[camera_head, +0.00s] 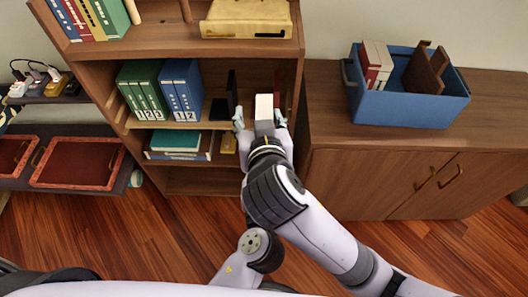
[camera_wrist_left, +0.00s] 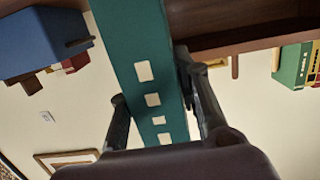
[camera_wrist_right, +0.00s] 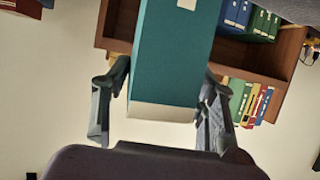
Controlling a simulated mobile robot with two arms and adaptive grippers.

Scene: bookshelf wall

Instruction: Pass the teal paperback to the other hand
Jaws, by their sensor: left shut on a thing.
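The teal paperback (camera_wrist_left: 135,45) has pale rectangles along its spine in the left wrist view. My left gripper (camera_wrist_left: 158,95) is shut on it, one finger on each side. The left gripper cannot be made out in the head view. In the right wrist view the teal paperback (camera_wrist_right: 178,65) reaches between the spread fingers of my right gripper (camera_wrist_right: 165,75), its pale page edge facing the palm. My right gripper (camera_head: 260,118) is open in front of the bookshelf in the head view, with gaps beside a pale block that seems to be the book's page end.
The wooden bookshelf (camera_head: 195,180) holds green binders (camera_head: 142,92), blue binders (camera_head: 181,90) and a lying teal book (camera_head: 176,140). A blue bin (camera_head: 410,108) with books stands on the cabinet (camera_head: 400,150) at right. Red trays (camera_head: 75,163) sit on a shelf at left.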

